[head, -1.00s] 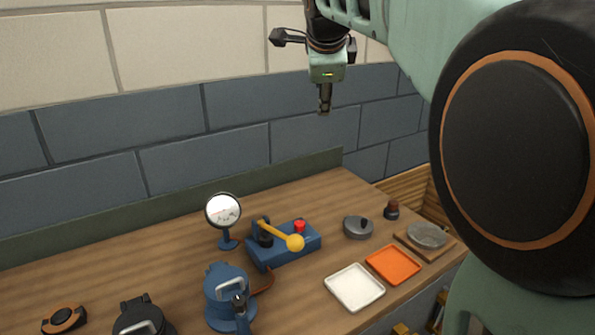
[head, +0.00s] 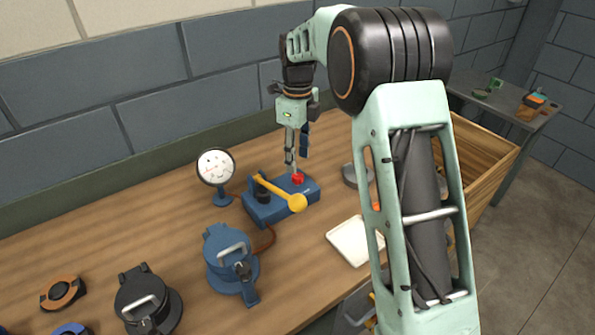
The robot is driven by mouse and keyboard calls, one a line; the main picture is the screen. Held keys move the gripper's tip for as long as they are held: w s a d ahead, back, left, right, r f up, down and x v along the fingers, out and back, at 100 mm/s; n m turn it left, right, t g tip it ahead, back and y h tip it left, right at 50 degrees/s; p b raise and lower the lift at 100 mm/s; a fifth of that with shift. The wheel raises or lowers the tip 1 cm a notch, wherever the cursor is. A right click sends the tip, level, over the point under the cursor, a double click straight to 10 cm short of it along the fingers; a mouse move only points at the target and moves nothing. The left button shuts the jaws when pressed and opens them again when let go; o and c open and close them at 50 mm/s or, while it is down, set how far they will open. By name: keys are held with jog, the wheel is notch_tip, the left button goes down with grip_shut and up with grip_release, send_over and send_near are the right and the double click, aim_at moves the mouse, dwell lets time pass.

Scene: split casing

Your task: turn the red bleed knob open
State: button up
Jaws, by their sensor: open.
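The red bleed knob (head: 298,179) stands on the blue pump block (head: 268,211), near its back right end. A lever with a yellow ball end (head: 297,202) lies across the block in front of the knob. My gripper (head: 293,168) points down just above the knob, its fingers close over it or touching its top; I cannot tell which. The fingers look slim from here, and nothing is held between them.
A round gauge (head: 216,167) stands left of the block. A blue casing (head: 230,262) with a hose is in front, with a black casing (head: 146,300) further left. A white tray (head: 352,241) lies to the right. My arm hides part of the bench's right side.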

aim_at(298, 175)
notch_tip(298, 175, down, 6)
jog(key=shift+c, duration=0.6)
grip_shut()
